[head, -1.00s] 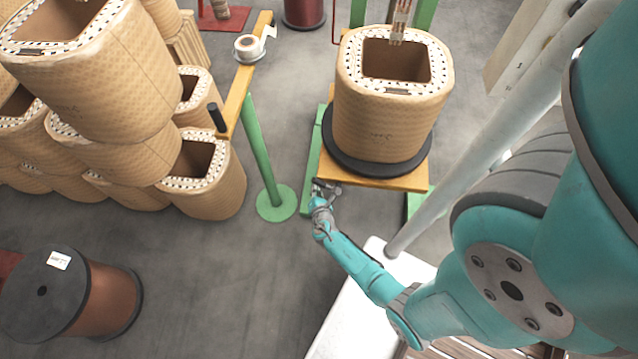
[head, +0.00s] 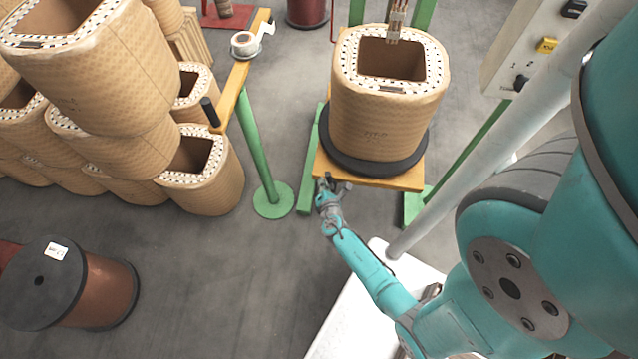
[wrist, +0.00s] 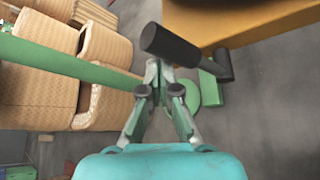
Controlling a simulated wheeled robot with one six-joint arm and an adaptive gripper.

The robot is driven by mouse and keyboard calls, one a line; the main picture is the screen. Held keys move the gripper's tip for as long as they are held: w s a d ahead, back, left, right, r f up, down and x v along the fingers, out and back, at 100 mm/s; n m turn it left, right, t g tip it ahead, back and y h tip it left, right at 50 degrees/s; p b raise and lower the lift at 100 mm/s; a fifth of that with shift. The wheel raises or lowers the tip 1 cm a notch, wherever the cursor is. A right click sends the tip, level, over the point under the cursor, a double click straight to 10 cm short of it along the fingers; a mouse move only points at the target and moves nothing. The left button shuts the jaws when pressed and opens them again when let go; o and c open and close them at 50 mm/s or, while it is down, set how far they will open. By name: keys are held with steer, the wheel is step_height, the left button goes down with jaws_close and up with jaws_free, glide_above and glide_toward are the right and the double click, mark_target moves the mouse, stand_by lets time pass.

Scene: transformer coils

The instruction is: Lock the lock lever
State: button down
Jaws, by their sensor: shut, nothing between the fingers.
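In the wrist view, a lever with a thick black cylindrical handle (wrist: 170,45) sticks out beside the orange-brown platform; I take it to be the lock lever. My gripper (wrist: 158,70) is shut and empty. Its fingertips are right at the handle, overlapping its lower edge in the picture; I cannot tell whether they touch. In the head view my gripper (head: 333,186) is at the front left edge of the orange platform (head: 400,183). The lever is too small there to make out clearly.
A tan coil (head: 385,125) stands on a black disc on the platform. A green post (head: 258,150) with an orange arm stands to the left. Stacked coils fill the far left, and a brown spool (head: 95,290) lies nearer. A control panel (head: 530,55) is at upper right.

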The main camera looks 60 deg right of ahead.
steer(key=shift+s+d+r, duration=0.15)
steer(key=shift+s+d, duration=0.05)
steer(key=shift+s, duration=0.2)
steer(key=shift+s+d, duration=0.1)
steer(key=shift+s, duration=0.1)
stand_by(0.3)
steer(key=w+a, duration=0.3)
steer(key=s+a, duration=0.5)
steer(key=s, duration=0.2)
steer(key=shift+a, duration=0.4)
stand_by(0.4)
